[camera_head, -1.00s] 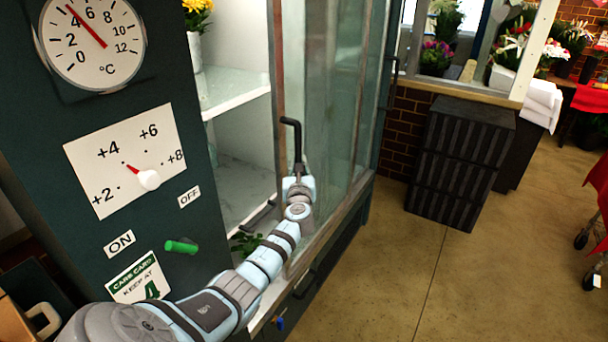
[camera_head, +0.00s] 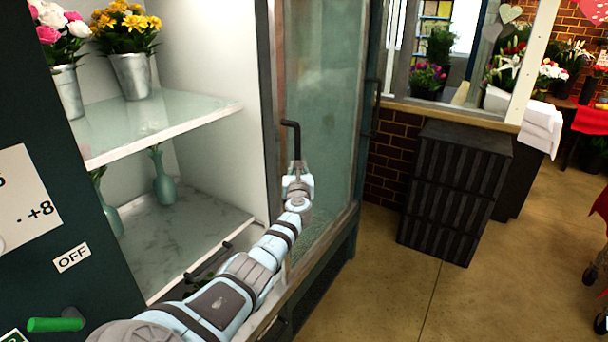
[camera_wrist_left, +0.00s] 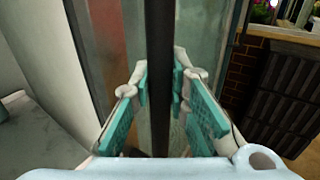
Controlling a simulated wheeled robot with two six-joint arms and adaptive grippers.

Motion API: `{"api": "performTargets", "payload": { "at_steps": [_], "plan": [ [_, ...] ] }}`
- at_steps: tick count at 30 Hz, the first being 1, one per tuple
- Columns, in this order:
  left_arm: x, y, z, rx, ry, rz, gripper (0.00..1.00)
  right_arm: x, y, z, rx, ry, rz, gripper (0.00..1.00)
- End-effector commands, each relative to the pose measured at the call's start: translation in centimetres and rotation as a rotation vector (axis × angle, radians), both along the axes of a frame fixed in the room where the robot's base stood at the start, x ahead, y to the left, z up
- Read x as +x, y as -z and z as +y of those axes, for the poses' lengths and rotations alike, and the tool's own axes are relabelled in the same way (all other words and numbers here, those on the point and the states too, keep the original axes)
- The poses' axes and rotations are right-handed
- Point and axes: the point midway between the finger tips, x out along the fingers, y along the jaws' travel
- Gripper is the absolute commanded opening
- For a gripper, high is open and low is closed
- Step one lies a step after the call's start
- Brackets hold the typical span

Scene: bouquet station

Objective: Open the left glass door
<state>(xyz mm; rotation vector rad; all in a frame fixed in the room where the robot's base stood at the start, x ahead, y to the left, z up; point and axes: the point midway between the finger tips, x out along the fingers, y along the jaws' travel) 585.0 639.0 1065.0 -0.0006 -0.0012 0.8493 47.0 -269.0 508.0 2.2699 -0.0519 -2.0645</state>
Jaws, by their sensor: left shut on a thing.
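The left glass door (camera_head: 318,90) has slid across to the right, and the left side of the cooler stands open. Its black bar handle (camera_head: 297,140) is upright on the door's frame. My left gripper (camera_head: 298,180) is at the handle's lower part. In the left wrist view the dark handle (camera_wrist_left: 159,60) runs between the teal finger pads of my left gripper (camera_wrist_left: 160,95), which is shut on it. The right door's handle (camera_head: 377,108) shows at the far edge of the cooler. My right gripper is not in view.
Inside the open cooler, a glass shelf (camera_head: 165,122) holds metal pots of yellow flowers (camera_head: 130,70) and pink flowers (camera_head: 66,90). Teal vases (camera_head: 162,178) stand below. A black ribbed cabinet (camera_head: 455,190) stands right of the cooler, with open floor (camera_head: 380,290) in front.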

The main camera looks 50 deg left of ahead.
Motion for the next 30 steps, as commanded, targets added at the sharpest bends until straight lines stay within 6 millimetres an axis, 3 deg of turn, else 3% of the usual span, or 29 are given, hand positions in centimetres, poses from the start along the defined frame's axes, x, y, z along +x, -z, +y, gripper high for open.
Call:
{"api": "performTargets", "payload": {
  "at_steps": [10,11,15,26,30],
  "plan": [
    [0.1,0.0,0.0,-0.002,0.001,0.001,0.0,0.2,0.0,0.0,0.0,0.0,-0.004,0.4],
    [0.1,0.0,0.0,-0.003,0.001,0.0,0.17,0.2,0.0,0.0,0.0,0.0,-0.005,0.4],
    [0.0,0.0,0.0,-0.001,0.0,0.0,0.36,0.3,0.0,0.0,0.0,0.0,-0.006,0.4],
    [-0.2,-0.1,-0.1,0.002,-0.002,-0.002,0.36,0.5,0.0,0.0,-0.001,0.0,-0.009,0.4],
    [-1.2,-0.1,-1.2,0.006,-0.004,-0.007,0.36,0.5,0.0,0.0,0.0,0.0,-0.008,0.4]
  ]
}}
